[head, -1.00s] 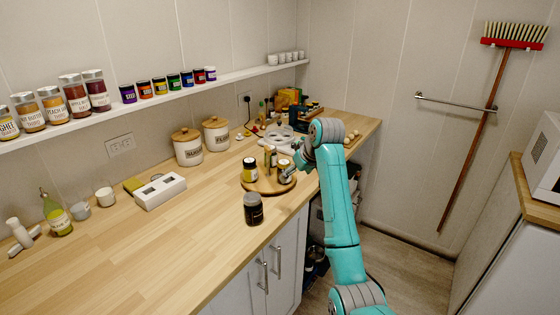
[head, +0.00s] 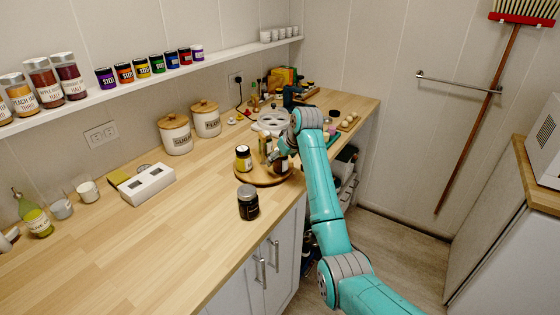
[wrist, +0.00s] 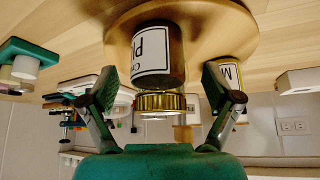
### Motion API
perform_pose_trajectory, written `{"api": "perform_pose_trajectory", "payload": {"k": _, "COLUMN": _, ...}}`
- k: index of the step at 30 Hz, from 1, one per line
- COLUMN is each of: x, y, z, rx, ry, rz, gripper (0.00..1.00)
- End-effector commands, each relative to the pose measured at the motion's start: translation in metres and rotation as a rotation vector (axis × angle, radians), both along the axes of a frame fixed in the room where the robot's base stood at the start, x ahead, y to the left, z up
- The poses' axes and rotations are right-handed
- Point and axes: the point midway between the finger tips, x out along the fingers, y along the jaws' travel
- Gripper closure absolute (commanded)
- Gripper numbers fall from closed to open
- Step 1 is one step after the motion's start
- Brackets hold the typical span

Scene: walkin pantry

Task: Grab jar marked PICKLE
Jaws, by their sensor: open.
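In the wrist view, which looks upside down, a dark jar (wrist: 157,52) with a gold lid stands on a round wooden board (wrist: 220,30). My gripper (wrist: 160,90) is open, with one finger to each side of the jar's lid end, and a gap shows on both sides. In the head view, the jar (head: 281,165) is partly covered by my gripper (head: 284,152) at the right of the board.
A yellow jar (head: 243,159), labelled starting "M" in the wrist view (wrist: 231,73), and another jar (head: 265,147) share the board. Canisters (head: 175,135) stand behind. The counter's left front is clear.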

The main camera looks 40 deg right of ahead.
Motion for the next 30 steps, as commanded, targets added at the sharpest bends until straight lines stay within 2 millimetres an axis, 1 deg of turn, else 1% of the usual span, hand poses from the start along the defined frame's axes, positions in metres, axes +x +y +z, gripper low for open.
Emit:
{"api": "perform_pose_trajectory", "payload": {"k": 3, "x": 0.013, "y": -0.001, "z": -0.013, "rx": 0.001, "ry": 0.002, "rz": 0.001, "gripper": 0.11}}
{"api": "perform_pose_trajectory", "payload": {"k": 7, "x": 0.02, "y": -0.001, "z": -0.024, "rx": 0.001, "ry": 0.002, "rz": 0.001, "gripper": 0.11}}
{"api": "perform_pose_trajectory", "payload": {"k": 16, "x": 0.022, "y": -0.002, "z": -0.028, "rx": 0.0, "ry": 0.0, "rz": 0.0, "gripper": 0.11}}
{"api": "perform_pose_trajectory", "payload": {"k": 17, "x": 0.022, "y": -0.002, "z": -0.028, "rx": 0.0, "ry": 0.0, "rz": 0.0, "gripper": 0.16}}
{"api": "perform_pose_trajectory", "payload": {"k": 18, "x": 0.022, "y": -0.002, "z": -0.028, "rx": 0.0, "ry": 0.0, "rz": 0.0, "gripper": 0.26}}
{"api": "perform_pose_trajectory", "payload": {"k": 20, "x": 0.022, "y": -0.002, "z": -0.028, "rx": 0.0, "ry": 0.0, "rz": 0.0, "gripper": 0.41}}
{"api": "perform_pose_trajectory", "payload": {"k": 21, "x": 0.022, "y": -0.002, "z": -0.028, "rx": 0.0, "ry": 0.0, "rz": 0.0, "gripper": 0.51}}
{"api": "perform_pose_trajectory", "payload": {"k": 23, "x": 0.022, "y": -0.002, "z": -0.028, "rx": 0.0, "ry": 0.0, "rz": 0.0, "gripper": 0.66}}
{"api": "perform_pose_trajectory", "payload": {"k": 24, "x": 0.022, "y": -0.002, "z": -0.028, "rx": 0.0, "ry": 0.0, "rz": 0.0, "gripper": 0.76}}
{"api": "perform_pose_trajectory", "payload": {"k": 26, "x": 0.022, "y": -0.002, "z": -0.028, "rx": 0.0, "ry": 0.0, "rz": 0.0, "gripper": 0.91}}
{"api": "perform_pose_trajectory", "payload": {"k": 30, "x": 0.022, "y": -0.002, "z": -0.027, "rx": 0.0, "ry": -0.001, "rz": 0.0, "gripper": 0.91}}
